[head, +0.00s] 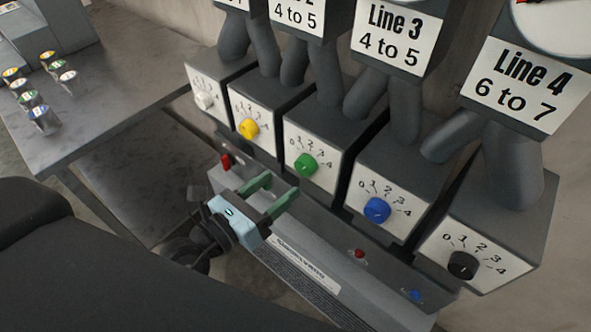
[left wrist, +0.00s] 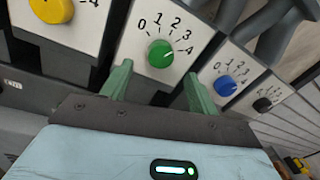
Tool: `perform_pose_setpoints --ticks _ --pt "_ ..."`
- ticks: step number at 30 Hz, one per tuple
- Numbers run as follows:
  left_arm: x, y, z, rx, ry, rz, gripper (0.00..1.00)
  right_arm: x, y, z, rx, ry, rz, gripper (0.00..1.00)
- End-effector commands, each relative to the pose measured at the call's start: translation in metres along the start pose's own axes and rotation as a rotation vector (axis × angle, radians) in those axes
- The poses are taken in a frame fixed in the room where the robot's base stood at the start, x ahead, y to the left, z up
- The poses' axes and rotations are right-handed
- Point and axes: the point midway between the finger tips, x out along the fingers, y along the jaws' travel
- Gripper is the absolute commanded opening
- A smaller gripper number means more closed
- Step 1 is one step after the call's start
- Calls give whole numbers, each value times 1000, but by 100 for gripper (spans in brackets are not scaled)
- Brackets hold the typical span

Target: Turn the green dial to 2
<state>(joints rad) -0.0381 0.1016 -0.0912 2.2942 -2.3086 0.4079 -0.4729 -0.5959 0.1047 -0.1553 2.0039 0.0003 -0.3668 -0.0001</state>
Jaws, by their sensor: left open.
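The green dial (head: 306,165) is a round knob on the front of a grey box, with a white scale plate marked 0 to 4. In the left wrist view the green dial (left wrist: 160,54) sits ahead of and between my fingers; its pointer is too small to read surely. My left gripper (head: 282,183) has green fingers and is open and empty, just below and in front of the dial. In the left wrist view the tips of my left gripper (left wrist: 156,72) appear apart from the knob. My right gripper is not in view.
A yellow dial (head: 249,128) and a white dial (head: 205,100) are to the left; a blue dial (head: 377,210) and a black dial (head: 463,265) are to the right. A grey ledge (head: 330,240) with small buttons runs below. A table (head: 110,110) with several small jars stands left.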

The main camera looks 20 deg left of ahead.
Motion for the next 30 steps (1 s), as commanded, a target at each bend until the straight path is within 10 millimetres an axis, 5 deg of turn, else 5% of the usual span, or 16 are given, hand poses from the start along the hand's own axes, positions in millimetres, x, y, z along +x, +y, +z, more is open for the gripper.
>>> perform_pose_setpoints --ticks 12,23,30 --pt "54 -1 2 -2 -2 -1 60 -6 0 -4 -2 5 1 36" --pt "59 -1 1 -2 -1 -1 60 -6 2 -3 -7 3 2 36" --pt "59 -1 1 -2 -1 0 30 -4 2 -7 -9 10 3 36"
